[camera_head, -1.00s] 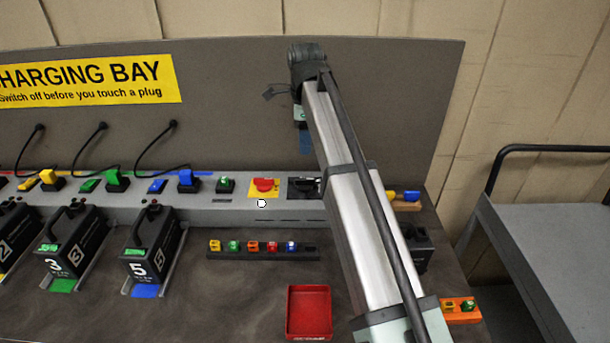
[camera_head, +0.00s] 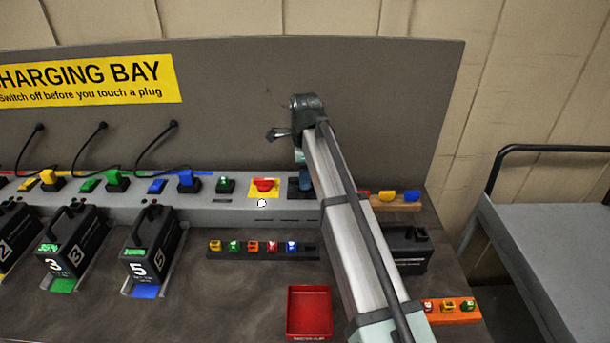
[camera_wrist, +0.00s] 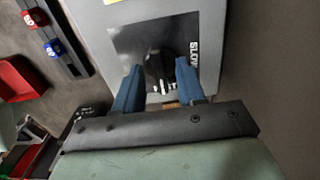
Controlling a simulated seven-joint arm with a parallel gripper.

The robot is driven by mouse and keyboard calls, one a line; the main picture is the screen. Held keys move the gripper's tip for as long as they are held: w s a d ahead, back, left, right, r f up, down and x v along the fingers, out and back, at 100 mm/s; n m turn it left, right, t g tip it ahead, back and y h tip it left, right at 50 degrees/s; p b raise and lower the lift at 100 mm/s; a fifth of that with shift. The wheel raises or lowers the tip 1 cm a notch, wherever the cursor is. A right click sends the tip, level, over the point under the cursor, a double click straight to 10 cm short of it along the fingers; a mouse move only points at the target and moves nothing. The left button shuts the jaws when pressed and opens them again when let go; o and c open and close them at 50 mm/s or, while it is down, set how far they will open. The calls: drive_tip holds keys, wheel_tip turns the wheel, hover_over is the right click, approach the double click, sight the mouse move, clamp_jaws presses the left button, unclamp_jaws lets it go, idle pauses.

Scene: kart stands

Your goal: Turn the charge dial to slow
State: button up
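The charge dial (camera_wrist: 158,68) is a dark knob on a black square plate (camera_wrist: 128,42), with the white word SLOW along the plate's right edge in the wrist view. In the head view the black plate (camera_head: 292,190) sits at the right end of the grey console, partly covered by my gripper (camera_head: 305,180). My gripper (camera_wrist: 159,78) is open, its two blue fingers to either side of the dial in the wrist view. I cannot tell whether they touch it. The dial's exact setting is hard to read.
A red switch on a yellow plate (camera_head: 264,186) is just left of the dial plate. A row of small coloured blocks (camera_head: 262,251) and a red tray (camera_head: 309,312) lie in front. The backboard (camera_head: 235,110) rises behind. A black charger (camera_head: 406,248) stands right of my arm.

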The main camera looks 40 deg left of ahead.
clamp_jaws()
idle(0.3)
drive_tip(key=shift+n, duration=0.3)
drive_tip(key=n, duration=0.3)
drive_tip(key=shift+n, duration=0.4)
drive_tip(key=n, duration=0.9)
drive_tip(key=shift+n, duration=2.2)
